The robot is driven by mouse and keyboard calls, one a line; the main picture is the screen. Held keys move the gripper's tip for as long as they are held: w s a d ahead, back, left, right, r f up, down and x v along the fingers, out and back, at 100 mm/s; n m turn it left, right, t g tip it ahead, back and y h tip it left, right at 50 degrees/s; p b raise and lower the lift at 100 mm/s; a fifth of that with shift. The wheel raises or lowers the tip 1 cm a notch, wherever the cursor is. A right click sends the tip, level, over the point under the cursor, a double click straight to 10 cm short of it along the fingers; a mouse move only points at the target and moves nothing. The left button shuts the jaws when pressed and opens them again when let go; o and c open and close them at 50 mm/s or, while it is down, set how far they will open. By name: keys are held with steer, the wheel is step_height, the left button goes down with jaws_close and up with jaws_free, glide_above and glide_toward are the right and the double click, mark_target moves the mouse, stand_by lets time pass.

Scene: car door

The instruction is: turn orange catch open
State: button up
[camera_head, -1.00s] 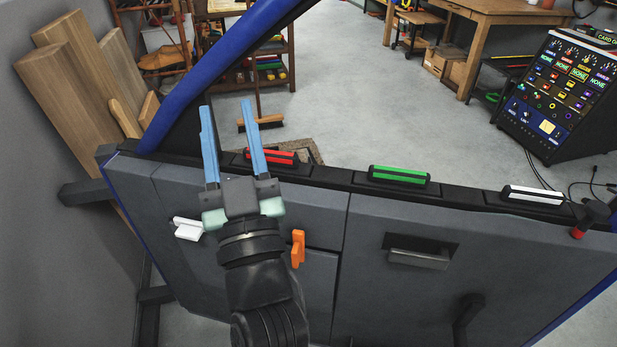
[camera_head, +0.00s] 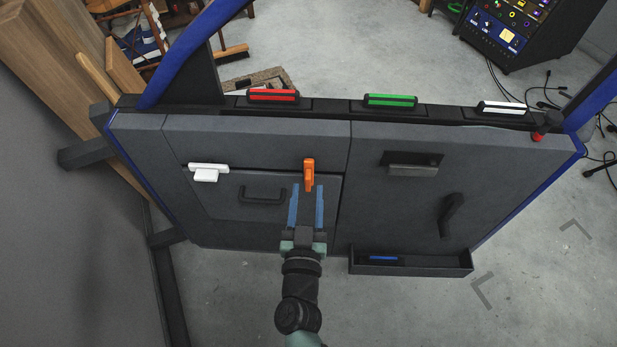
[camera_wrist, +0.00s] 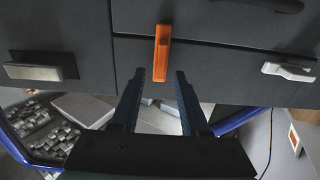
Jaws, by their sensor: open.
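The orange catch (camera_head: 309,173) is a narrow upright piece on the grey car door (camera_head: 240,140), at the upper right of a panel with a dark handle (camera_head: 262,194). It stands upright in the wrist view (camera_wrist: 162,52) too, above and between the fingertips. My gripper (camera_head: 307,188) is open with its two blue fingers pointing at the catch.
A white latch (camera_head: 208,171) is left of the catch, and a recessed grey handle (camera_head: 412,169) is right. Red (camera_head: 273,96), green (camera_head: 390,101) and white (camera_head: 502,108) bars line the door's top. A dark crank (camera_head: 450,215) and a tray (camera_head: 411,268) are lower right.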

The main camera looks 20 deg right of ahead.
mark_target(308, 183)
steer(key=shift+b+x, duration=0.45)
steer(key=shift+x, duration=1.9)
jaws_close()
